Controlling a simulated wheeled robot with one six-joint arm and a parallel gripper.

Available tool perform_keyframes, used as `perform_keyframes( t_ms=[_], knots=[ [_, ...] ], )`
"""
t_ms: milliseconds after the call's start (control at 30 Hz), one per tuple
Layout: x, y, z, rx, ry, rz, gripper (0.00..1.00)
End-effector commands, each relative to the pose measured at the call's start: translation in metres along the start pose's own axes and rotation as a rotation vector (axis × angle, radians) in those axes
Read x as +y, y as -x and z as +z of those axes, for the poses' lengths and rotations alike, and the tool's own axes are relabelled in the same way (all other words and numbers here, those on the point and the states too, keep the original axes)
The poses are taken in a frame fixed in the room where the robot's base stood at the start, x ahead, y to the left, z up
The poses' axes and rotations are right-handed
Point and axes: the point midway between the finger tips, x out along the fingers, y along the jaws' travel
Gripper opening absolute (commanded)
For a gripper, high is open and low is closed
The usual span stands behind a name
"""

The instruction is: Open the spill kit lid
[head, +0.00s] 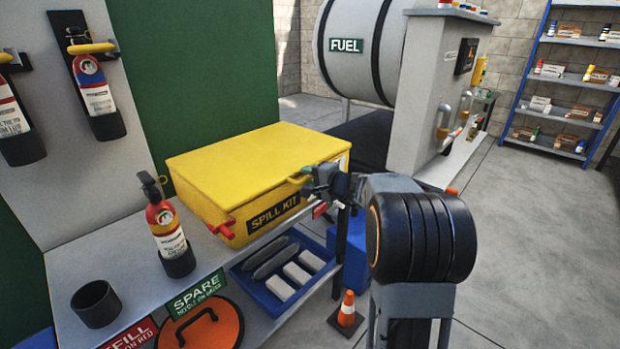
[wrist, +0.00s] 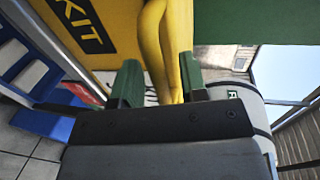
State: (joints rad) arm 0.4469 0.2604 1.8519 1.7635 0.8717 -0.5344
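The yellow spill kit (head: 215,205) sits on the grey bench. Its flat yellow lid (head: 255,160) is down on the box. A yellow handle (head: 298,179) sticks out at the lid's front edge. My gripper (head: 312,180) is at this handle, near the box's front right corner. In the wrist view the handle (wrist: 158,45) runs between the two green fingers of my gripper (wrist: 160,84). A gap shows beside the handle, so the fingers look open around it. My wrist hides part of the box's front right corner. A red latch (head: 226,229) shows at the front left.
A loose extinguisher (head: 168,230) and a black cup (head: 96,303) stand on the bench left of the box. A blue tray (head: 245,280) with grey and white items lies below. An orange cone (head: 347,309) stands on the floor. The fuel tank (head: 345,70) is behind.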

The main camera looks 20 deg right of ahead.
Motion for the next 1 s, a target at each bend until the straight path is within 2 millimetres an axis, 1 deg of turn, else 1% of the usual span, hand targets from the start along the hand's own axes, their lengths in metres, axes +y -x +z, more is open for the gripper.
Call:
perform_keyframes(
  t_ms=[333, 733, 1000],
  knots=[
    [0.0, -0.0022, 0.0002, 0.0, 0.0, 0.0, 0.38],
    [0.0, -0.002, 0.0002, 0.0, 0.0, 0.0, 0.0],
    [-0.0001, -0.002, 0.0002, 0.0, 0.0, 0.0, 0.0]
  ],
)
